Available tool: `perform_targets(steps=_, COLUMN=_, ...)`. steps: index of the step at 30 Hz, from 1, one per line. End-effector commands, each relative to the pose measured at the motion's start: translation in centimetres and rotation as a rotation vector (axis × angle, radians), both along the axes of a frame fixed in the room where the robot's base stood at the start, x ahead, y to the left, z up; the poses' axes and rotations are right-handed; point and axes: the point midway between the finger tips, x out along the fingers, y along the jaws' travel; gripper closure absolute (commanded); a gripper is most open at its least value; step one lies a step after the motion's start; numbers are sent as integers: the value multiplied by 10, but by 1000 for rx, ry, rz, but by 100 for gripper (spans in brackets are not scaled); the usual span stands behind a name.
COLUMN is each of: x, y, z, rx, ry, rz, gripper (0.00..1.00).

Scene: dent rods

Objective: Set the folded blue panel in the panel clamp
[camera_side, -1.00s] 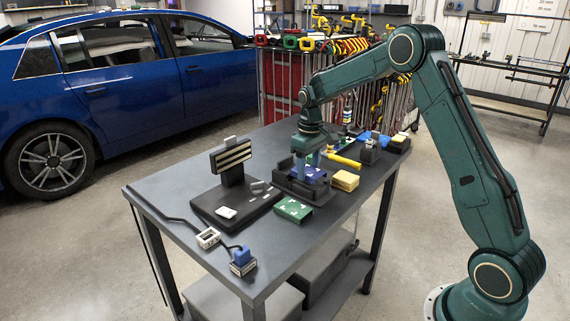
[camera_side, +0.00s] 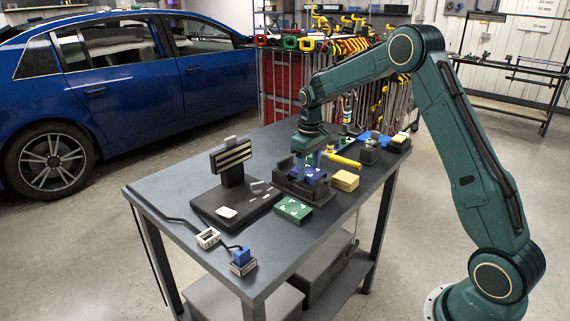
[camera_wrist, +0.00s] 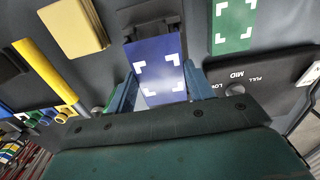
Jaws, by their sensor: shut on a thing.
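The folded blue panel (camera_wrist: 158,63) has white corner marks and lies between the fingers of my gripper (camera_wrist: 162,92) in the wrist view. In the side view the blue panel (camera_side: 305,174) shows low inside the dark panel clamp (camera_side: 318,193), with my gripper (camera_side: 308,165) pointing down over it. My gripper is shut on the panel's two sides. The far end of the panel meets a dark block of the clamp (camera_wrist: 148,17). My fingers partly cover the panel, and I cannot tell whether it rests on the clamp's floor.
A green panel (camera_side: 293,209) and a yellow panel stack (camera_side: 345,180) lie close to the clamp. A yellow-handled tool (camera_side: 343,160) lies behind. A black base with an upright striped block (camera_side: 231,154) stands left. The table's front left is mostly clear apart from a cable and small connectors (camera_side: 208,238).

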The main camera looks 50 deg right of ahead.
Motion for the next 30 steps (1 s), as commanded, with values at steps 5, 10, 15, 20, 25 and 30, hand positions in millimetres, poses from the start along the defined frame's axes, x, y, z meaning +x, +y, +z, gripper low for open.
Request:
perform_targets(steps=5, x=0, y=0, z=0, rx=0, ry=0, rz=0, gripper=64)
perform_targets(steps=10, x=0, y=0, z=0, rx=0, ry=0, rz=0, gripper=64)
perform_targets(steps=15, x=0, y=0, z=0, rx=0, ry=0, rz=0, gripper=64)
perform_targets(steps=20, x=0, y=0, z=-1, rx=0, ry=0, rz=0, gripper=64)
perform_targets(steps=25, x=0, y=0, z=-3, rx=0, ry=0, rz=0, gripper=64)
perform_targets(steps=30, x=0, y=0, z=-5, rx=0, ry=0, rz=0, gripper=64)
